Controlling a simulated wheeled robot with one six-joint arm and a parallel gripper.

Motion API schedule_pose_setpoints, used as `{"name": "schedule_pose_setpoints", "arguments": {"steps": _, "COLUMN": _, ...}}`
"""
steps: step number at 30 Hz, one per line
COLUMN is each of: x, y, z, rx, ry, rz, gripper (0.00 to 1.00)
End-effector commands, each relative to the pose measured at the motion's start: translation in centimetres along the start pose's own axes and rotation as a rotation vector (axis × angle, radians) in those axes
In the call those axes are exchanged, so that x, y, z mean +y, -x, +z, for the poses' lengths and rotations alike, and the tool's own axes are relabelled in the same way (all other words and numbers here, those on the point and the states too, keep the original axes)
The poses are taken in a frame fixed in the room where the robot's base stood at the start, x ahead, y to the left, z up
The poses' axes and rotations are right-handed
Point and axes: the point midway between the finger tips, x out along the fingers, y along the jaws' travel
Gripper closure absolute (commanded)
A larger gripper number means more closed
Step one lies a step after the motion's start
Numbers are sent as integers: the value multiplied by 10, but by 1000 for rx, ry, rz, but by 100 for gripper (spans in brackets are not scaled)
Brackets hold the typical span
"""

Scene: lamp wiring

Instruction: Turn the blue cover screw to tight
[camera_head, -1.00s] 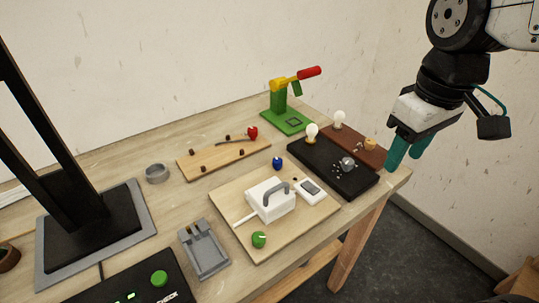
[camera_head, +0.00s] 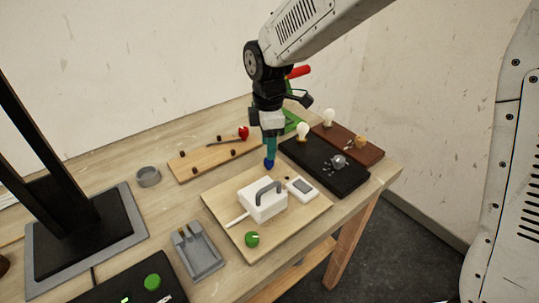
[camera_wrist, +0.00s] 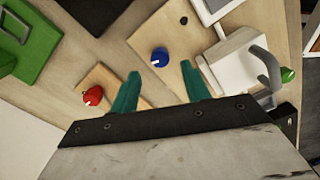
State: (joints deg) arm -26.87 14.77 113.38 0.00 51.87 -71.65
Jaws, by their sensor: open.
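The blue cover screw (camera_head: 269,163) stands at the back edge of the light wooden board (camera_head: 226,215), close to the white box (camera_head: 262,204). It also shows in the wrist view (camera_wrist: 160,57), with a pale mark on its top. My gripper (camera_head: 269,146) points down right above the blue screw in the head view. In the wrist view my teal fingers (camera_wrist: 160,90) are apart, and the screw lies ahead of the gap between them, not visibly touched. A green screw (camera_head: 252,239) sits at the board's front corner, and it shows at the right in the wrist view (camera_wrist: 288,75).
A red knob (camera_head: 243,133) sits on a wooden strip (camera_head: 195,167) at the back left. A black block with a bulb (camera_head: 335,178) stands to the right. A green stand (camera_head: 293,122) is behind my arm. A grey cup (camera_head: 148,176) stands left.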

Motion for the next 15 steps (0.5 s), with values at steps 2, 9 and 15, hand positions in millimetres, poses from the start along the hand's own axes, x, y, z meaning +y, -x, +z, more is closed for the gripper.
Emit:
{"name": "schedule_pose_setpoints", "arguments": {"steps": 2, "x": 0, "y": -14, "z": 0, "rx": -1, "ry": -1, "rz": -3, "gripper": 53}}
{"name": "schedule_pose_setpoints", "arguments": {"steps": 9, "x": 0, "y": -41, "z": 1, "rx": 0, "ry": -2, "rz": -1, "gripper": 53}}
{"name": "schedule_pose_setpoints", "arguments": {"steps": 15, "x": 0, "y": -45, "z": 0, "rx": 0, "ry": -2, "rz": 1, "gripper": 53}}
